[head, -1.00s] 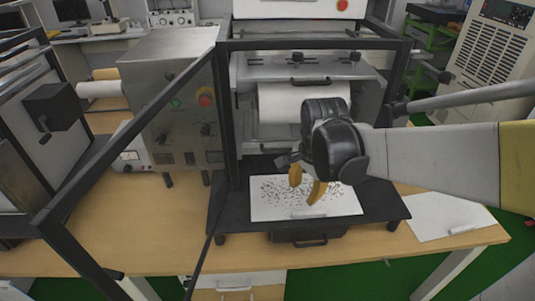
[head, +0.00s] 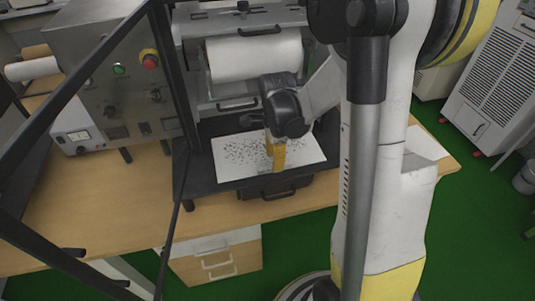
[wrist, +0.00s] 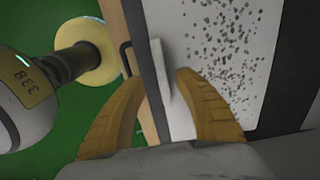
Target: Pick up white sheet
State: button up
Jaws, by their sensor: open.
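A white sheet (head: 232,160) covered with dark specks lies flat on the black tray (head: 203,187) of the machine. It also shows in the wrist view (wrist: 222,60), with a thin pale strip (wrist: 161,68) along its near edge. My gripper (head: 274,160) is over the right part of the sheet, with its yellow fingers pointing down and apart. In the wrist view my gripper (wrist: 164,76) is open, with the strip between its fingertips and nothing held. I cannot tell whether the fingers touch the sheet. My gripper hides part of the sheet in the head view.
A second white sheet (head: 428,144) lies on the wooden table (head: 120,215) at the right, partly behind my arm. The machine's roller (head: 255,58) and black frame (head: 178,75) stand behind and left. A metal control box (head: 115,70) is farther left. Drawers (head: 215,262) are below.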

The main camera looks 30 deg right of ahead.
notch_tip(320, 180, down, 4)
jog(key=shift+w+b, duration=0.15)
jog(key=shift+b, duration=0.6)
jog(key=shift+r, duration=0.1)
grip_shut()
